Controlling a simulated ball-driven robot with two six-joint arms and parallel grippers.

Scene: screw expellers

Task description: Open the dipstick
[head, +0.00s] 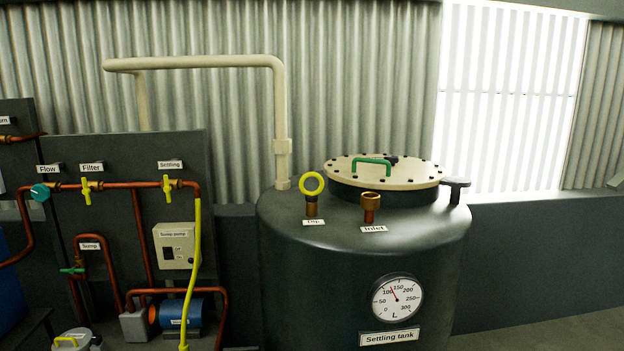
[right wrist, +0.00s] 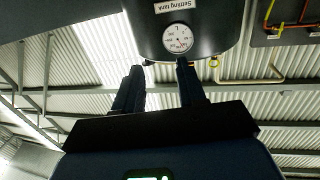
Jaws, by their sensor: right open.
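The dipstick shows as a yellow ring handle (head: 311,184) standing upright in a brass fitting on top of the dark settling tank (head: 300,270) in the head view. A small label, which seems to read "Dip", lies in front of it. The ring sits on its fitting, with nothing touching it. My right gripper (right wrist: 160,85) shows in the right wrist view with its two dark fingers apart and nothing between them. The tank's lower part and gauge appear beyond the fingertips. Neither gripper shows in the head view.
A copper-coloured inlet fitting (head: 370,206) stands right of the dipstick. Behind is a cream lid (head: 410,171) with a green handle (head: 372,161). A cream pipe (head: 281,110) rises at the tank's back left. A pipe panel with yellow valves (head: 86,189) and a yellow hose (head: 197,250) is at left.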

